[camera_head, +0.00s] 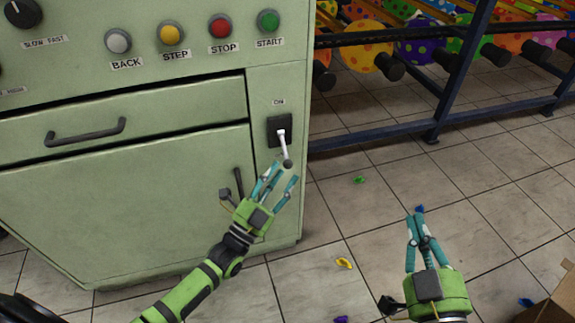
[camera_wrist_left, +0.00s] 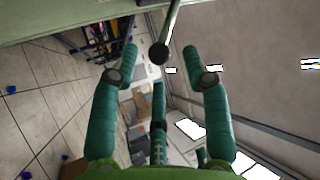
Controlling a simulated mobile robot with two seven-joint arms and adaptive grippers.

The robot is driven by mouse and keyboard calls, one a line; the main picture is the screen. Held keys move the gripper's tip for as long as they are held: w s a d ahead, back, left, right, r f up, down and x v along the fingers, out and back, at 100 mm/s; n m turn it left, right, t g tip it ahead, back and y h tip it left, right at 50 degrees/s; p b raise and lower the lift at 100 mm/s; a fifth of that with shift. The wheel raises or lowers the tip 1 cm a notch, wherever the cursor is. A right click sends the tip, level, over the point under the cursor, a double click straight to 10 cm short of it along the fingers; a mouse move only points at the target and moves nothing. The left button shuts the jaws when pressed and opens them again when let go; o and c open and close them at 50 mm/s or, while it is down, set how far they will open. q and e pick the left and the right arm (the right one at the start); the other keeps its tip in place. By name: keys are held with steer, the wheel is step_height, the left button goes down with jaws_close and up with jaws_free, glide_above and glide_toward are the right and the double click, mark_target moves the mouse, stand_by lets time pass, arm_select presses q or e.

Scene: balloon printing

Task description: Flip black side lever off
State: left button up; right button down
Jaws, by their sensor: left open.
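The side lever is a thin silver rod (camera_head: 282,142) with a black knob (camera_head: 287,163), on a black switch plate (camera_head: 272,128) on the green machine's front. It hangs downward from the plate, below an "ON" label. My left gripper (camera_head: 282,173) is open just below the lever, with its teal fingertips near the knob. In the left wrist view the knob (camera_wrist_left: 158,54) shows between the spread fingers (camera_wrist_left: 160,58), with no clear contact. My right gripper (camera_head: 416,214) is away to the right above the floor, its fingertips together and nothing visible in them.
The machine has a drawer handle (camera_head: 86,132) and a row of buttons, including the red STOP button (camera_head: 220,27). A blue metal rack (camera_head: 462,70) with colourful balloons stands behind right. A cardboard box (camera_head: 556,300) is at the lower right. Small balloons lie on the tiled floor.

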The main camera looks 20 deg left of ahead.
arm_select(q)
steer(key=v, duration=0.8)
steer(key=shift+d, duration=0.1)
